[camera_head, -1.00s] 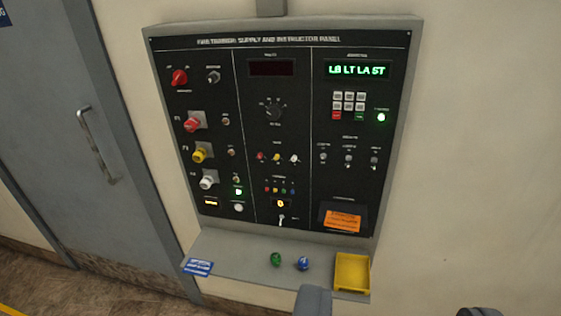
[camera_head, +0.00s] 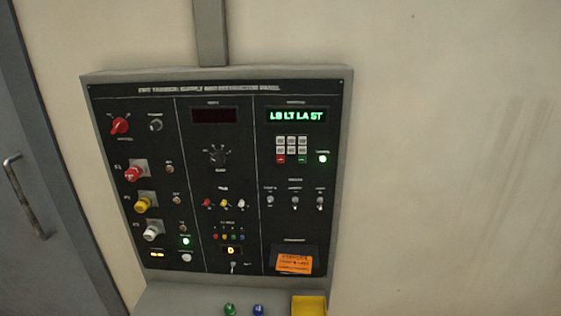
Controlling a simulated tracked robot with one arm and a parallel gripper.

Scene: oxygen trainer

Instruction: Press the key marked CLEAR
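A small keypad (camera_head: 291,145) sits in the right section of the upright black panel (camera_head: 205,270), under a green lit display (camera_head: 297,116) that reads roughly "LB LT LAST". The keypad has two rows of pale keys. The key lettering is too small to read, so I cannot tell which one is marked CLEAR. My gripper is not in view.
An orange label (camera_head: 294,263) is lower down. A shelf (camera_head: 170,300) below holds a yellow tray (camera_head: 309,306), a green knob (camera_head: 229,309) and a blue knob (camera_head: 258,309). The right wall is bare.

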